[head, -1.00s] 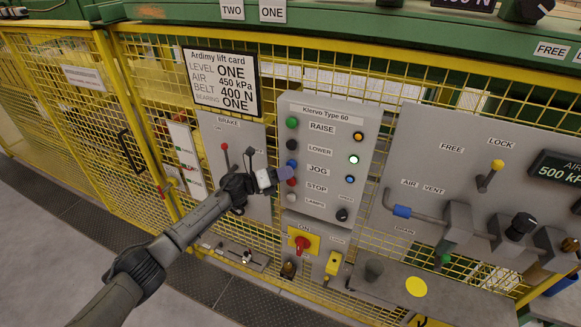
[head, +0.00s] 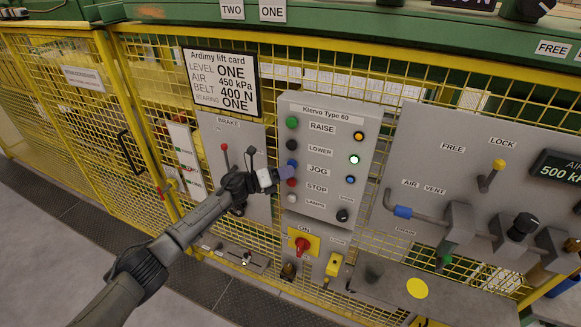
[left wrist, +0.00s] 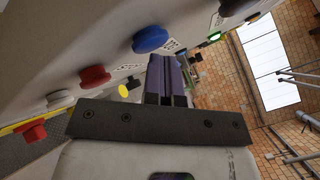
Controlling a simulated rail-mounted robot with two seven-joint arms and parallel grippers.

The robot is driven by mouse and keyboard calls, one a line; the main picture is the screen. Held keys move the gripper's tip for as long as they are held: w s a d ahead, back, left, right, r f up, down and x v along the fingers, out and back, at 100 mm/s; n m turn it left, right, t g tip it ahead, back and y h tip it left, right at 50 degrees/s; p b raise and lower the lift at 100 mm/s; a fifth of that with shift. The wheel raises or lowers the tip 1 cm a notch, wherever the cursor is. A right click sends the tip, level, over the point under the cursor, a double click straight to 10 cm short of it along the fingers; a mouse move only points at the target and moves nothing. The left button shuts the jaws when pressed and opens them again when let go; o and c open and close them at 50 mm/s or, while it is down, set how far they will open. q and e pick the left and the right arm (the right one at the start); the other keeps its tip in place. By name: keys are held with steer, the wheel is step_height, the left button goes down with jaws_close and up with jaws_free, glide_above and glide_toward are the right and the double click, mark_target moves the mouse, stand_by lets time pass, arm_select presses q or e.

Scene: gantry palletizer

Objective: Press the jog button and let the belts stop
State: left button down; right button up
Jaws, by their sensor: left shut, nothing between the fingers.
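The blue jog button (head: 291,162) is on the left edge of the grey Klervo panel (head: 325,205), beside the JOG label. It also shows in the left wrist view (left wrist: 150,38). My left gripper (head: 287,173) is shut and empty. Its fingertips overlap the panel's left edge between the blue button and the red stop button (head: 291,182). In the left wrist view the shut fingers (left wrist: 165,65) are just below the blue button, seemingly apart from it. The belts cannot be made out behind the mesh. My right gripper is out of view.
A black button (head: 291,145) and a green one (head: 291,122) are above the jog button, a pale one (head: 291,197) below. A red rotary switch (head: 302,243) is lower down. A brake lever (head: 225,148) stands left. Yellow mesh surrounds the panels.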

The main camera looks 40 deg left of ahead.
arm_select(q)
steer(key=shift+s, duration=0.2)
steer(key=shift+s+d+p, duration=0.15)
steer(key=shift+s+p, duration=0.4)
steer(key=shift+s, duration=0.15)
steer(key=s+p, duration=0.1)
steer(key=s, duration=0.1)
steer(key=s+d+p, duration=0.1)
steer(key=s, duration=0.1)
steer(key=shift+s, duration=0.4)
stand_by(0.6)
